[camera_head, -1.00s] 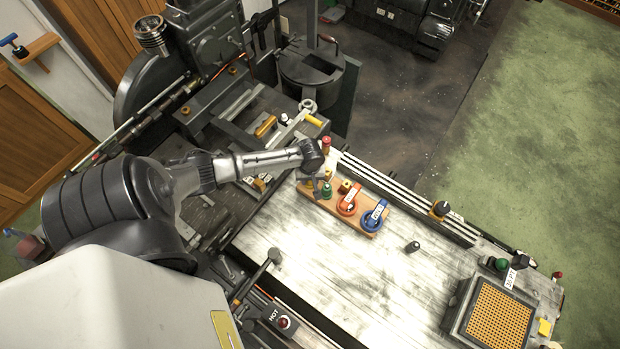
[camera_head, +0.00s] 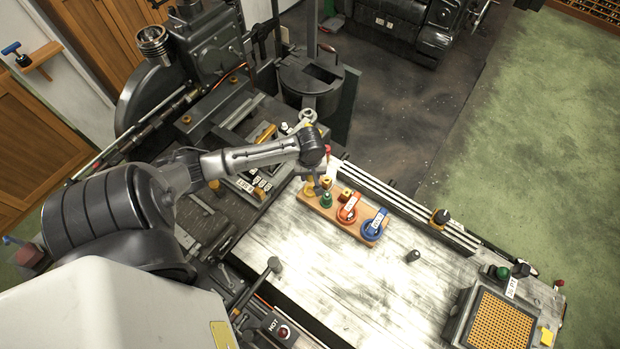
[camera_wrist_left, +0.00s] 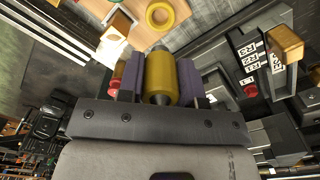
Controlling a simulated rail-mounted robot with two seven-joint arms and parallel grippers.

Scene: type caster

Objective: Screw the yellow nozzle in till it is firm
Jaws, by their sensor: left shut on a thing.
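My left gripper (camera_head: 318,182) is over the far left end of the wooden rack (camera_head: 333,213) in the head view. In the left wrist view, its purple-grey fingers (camera_wrist_left: 160,85) are shut on the yellow nozzle (camera_wrist_left: 160,75), a rounded yellow cylinder with a narrower end towards the camera. The nozzle is between the fingers, with the rack board (camera_wrist_left: 148,32) and a yellow ring (camera_wrist_left: 160,14) beyond it. The head view does not show the nozzle clearly. I cannot tell its socket. My right gripper is not in view.
The rack holds a green knob (camera_head: 326,199), a red ring (camera_head: 347,214) and a blue ring (camera_head: 374,226). A small dark peg (camera_head: 412,255) stands on the pale bench. A machine (camera_head: 205,50) fills the back left.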

